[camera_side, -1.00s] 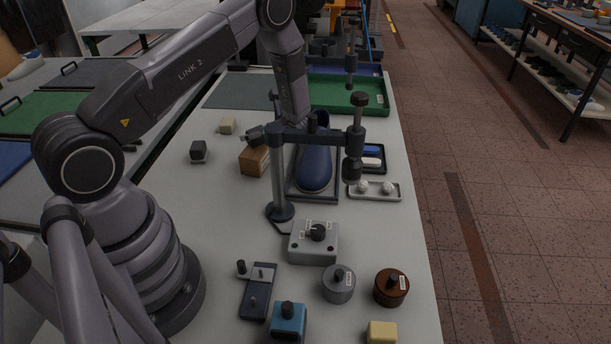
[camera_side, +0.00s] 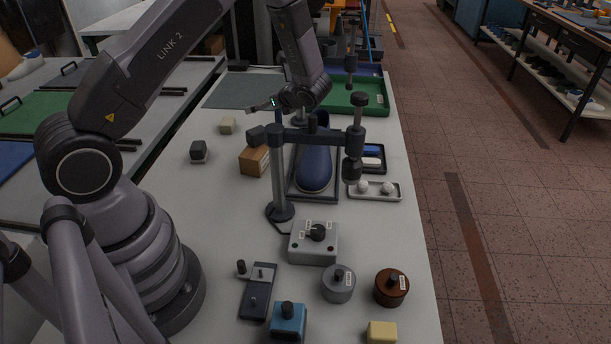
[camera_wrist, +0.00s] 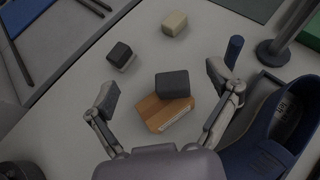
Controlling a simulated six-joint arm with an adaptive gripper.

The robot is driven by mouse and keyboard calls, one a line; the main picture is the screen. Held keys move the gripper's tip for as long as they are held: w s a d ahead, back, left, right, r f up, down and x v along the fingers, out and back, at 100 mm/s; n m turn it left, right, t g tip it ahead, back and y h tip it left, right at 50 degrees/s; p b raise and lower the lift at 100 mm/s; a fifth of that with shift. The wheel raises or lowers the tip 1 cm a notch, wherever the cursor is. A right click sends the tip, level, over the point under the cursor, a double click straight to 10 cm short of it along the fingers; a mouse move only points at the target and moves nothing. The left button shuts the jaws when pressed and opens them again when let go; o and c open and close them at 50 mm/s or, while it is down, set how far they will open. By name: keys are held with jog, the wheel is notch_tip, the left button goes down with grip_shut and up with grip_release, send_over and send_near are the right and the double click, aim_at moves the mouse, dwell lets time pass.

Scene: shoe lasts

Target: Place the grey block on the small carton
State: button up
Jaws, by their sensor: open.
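The dark grey block (camera_wrist: 172,85) rests on top of the small brown carton (camera_wrist: 160,112) in the wrist view, covering much of its top. In the side view the block (camera_side: 257,136) shows above the carton (camera_side: 254,161), close to the stand's crossbar. My gripper (camera_wrist: 162,83) is open and empty, with its fingers spread to either side of the block and apart from it. In the side view my gripper (camera_side: 262,107) is above and behind the block, partly hidden by my wrist.
Another dark block with a pale base (camera_side: 198,151) and a cream block (camera_side: 227,125) stand left of the carton. A clamp stand (camera_side: 279,185) and a blue shoe (camera_side: 314,165) are close on the right.

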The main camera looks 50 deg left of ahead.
jog(key=s+d+r+n+h, duration=0.3)
jog(key=s+r+n, duration=0.2)
jog(key=r, duration=0.3)
jog(key=s+d+r+n+h, duration=0.2)
jog(key=s+d+r+n, duration=0.25)
jog(key=r, duration=0.35)
jog(key=s+d+r+n+t+h, duration=0.3)
jog(key=s+d, duration=0.2)
jog(key=s, duration=0.2)
jog(key=s+d+r+n+t+h, duration=0.3)
jog(key=s+d, duration=0.3)
jog(key=s, duration=0.2)
jog(key=shift+s+d+r+n+t+h, duration=0.25)
jog(key=shift+r+n+t+h, duration=0.15)
jog(key=shift+r+n+h, duration=0.2)
